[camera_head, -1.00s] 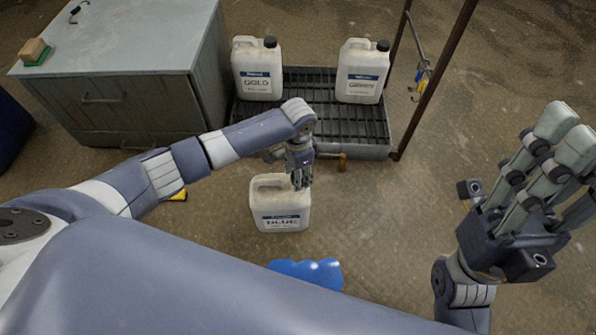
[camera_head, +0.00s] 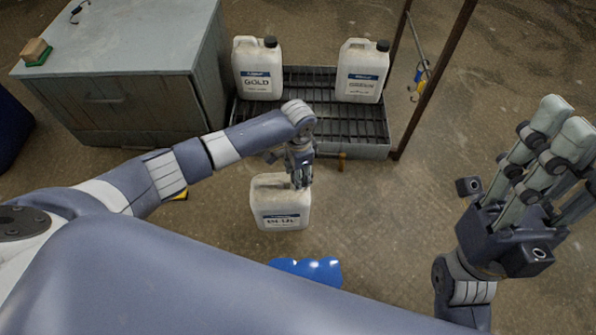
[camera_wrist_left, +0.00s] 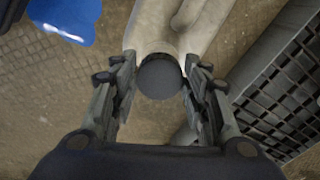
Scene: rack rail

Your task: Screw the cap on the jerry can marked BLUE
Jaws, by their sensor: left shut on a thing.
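The white jerry can marked BLUE (camera_head: 281,207) stands upright on the floor in the middle of the head view; its label is blurred now. My left gripper (camera_head: 301,181) points down over the can's right top corner. In the left wrist view the left gripper (camera_wrist_left: 160,85) has its fingers on both sides of a dark round cap (camera_wrist_left: 160,78), shut on it. The cap sits at the can's neck (camera_wrist_left: 160,38); whether it is threaded is hidden. My right gripper (camera_head: 545,185) is raised at the right, fingers apart, holding nothing.
Jerry cans marked GOLD (camera_head: 258,70) and GREEN (camera_head: 361,72), both with dark caps, stand on a black grated tray (camera_head: 325,148). A grey cabinet (camera_head: 135,105) stands at the left. A blue object (camera_head: 306,270) lies in front. A rusty post (camera_head: 435,80) rises right of the tray.

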